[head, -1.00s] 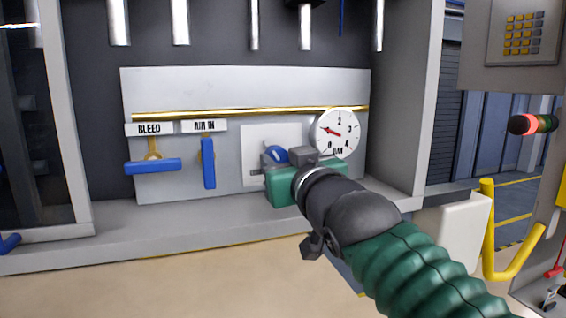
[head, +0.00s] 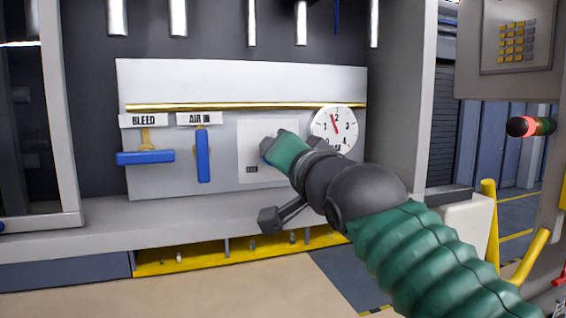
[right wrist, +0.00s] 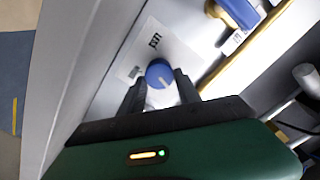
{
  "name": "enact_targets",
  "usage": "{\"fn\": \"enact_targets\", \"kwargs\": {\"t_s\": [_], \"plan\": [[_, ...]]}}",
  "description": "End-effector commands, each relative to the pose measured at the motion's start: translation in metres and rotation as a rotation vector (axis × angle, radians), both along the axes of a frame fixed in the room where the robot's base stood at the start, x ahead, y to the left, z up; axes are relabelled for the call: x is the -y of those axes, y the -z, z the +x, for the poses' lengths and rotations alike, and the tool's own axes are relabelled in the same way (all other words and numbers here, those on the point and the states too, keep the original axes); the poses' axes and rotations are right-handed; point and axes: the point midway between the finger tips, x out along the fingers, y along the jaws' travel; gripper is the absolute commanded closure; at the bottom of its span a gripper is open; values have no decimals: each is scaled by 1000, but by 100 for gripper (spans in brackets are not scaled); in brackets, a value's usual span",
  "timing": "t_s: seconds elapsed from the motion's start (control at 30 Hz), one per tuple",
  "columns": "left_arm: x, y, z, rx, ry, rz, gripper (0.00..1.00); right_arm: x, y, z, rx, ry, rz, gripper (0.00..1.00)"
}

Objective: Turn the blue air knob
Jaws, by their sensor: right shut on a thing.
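The blue air knob (right wrist: 159,73) is round with a pale pointer line, on a white plate (right wrist: 152,50) in the right wrist view. My right gripper (right wrist: 160,80) is shut on it, one dark finger on each side. In the head view my right gripper (head: 268,148) reaches the white plate (head: 255,177) and hides the knob. The round pressure gauge (head: 336,128) stands just right of the gripper, its red needle pointing up, a little left of the 2. My left gripper is in neither view.
Left of the plate are two blue lever handles, one level under the BLEED label (head: 145,157) and one upright under the AIR IN label (head: 203,157). A yellow pipe (head: 230,106) runs above. A grey ledge (head: 190,212) lies below, and a cabinet side wall stands to the right.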

Motion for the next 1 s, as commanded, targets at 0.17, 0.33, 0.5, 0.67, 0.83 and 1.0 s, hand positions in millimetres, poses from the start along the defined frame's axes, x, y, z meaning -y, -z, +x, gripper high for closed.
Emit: {"fn": "enact_targets", "kwargs": {"t_s": [0.17,0.33,0.5,0.67,0.83,1.0], "plan": [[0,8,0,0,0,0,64,-2,9,2,-66,-2,155,100],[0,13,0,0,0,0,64,-2,9,3,-117,-3,309,100],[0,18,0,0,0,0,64,-2,9,2,-167,-3,462,100],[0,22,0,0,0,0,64,-3,8,2,-208,-3,596,100],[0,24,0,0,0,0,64,-3,7,2,-247,-3,716,100],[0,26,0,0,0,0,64,-3,6,2,-274,-4,805,100]]}}
